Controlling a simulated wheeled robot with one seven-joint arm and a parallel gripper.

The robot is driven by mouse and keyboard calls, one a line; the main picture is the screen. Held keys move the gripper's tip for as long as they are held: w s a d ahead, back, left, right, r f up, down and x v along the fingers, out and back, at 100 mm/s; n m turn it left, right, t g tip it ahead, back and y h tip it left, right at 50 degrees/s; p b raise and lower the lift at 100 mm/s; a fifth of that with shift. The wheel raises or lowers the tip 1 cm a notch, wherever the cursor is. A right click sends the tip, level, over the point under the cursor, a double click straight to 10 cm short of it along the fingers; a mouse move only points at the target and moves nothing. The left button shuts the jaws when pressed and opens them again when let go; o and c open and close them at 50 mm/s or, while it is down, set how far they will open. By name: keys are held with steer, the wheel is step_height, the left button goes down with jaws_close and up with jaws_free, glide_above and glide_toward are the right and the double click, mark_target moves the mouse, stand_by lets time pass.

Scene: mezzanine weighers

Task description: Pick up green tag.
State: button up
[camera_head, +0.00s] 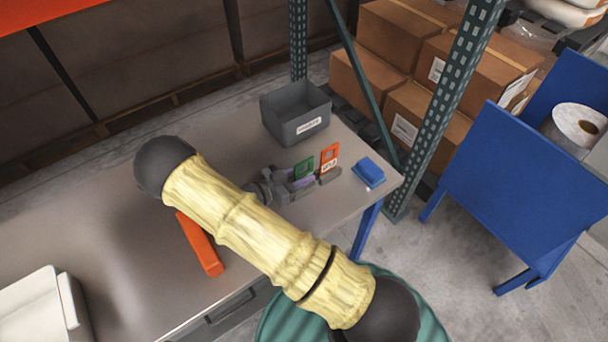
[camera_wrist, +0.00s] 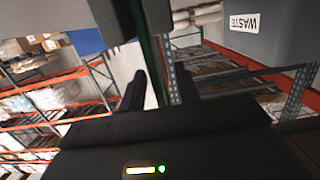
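The green tag (camera_head: 303,168) stands upright in a grey holder on the table in the head view. My gripper (camera_head: 284,182) is low over the table, just left of the tag and close to it. In the wrist view the green tag (camera_wrist: 151,45) shows edge-on as a thin dark green strip. It lies between the two dark fingers of my gripper (camera_wrist: 157,85), with a gap visible beside the left finger. The fingers look open. Contact with the tag cannot be made out.
An orange tag (camera_head: 330,155) stands just right of the green one. A blue block (camera_head: 368,172) lies near the table's right corner. A grey bin (camera_head: 283,120) stands behind; its WASTE label (camera_wrist: 244,22) shows inverted in the wrist view. An orange bar (camera_head: 201,246) lies on the table (camera_head: 110,225).

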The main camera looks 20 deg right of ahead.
steer(key=shift+w+d, duration=0.15)
steer(key=shift+d, duration=0.4)
steer(key=shift+f, duration=0.1)
steer(key=shift+c, duration=0.4)
jaws_close()
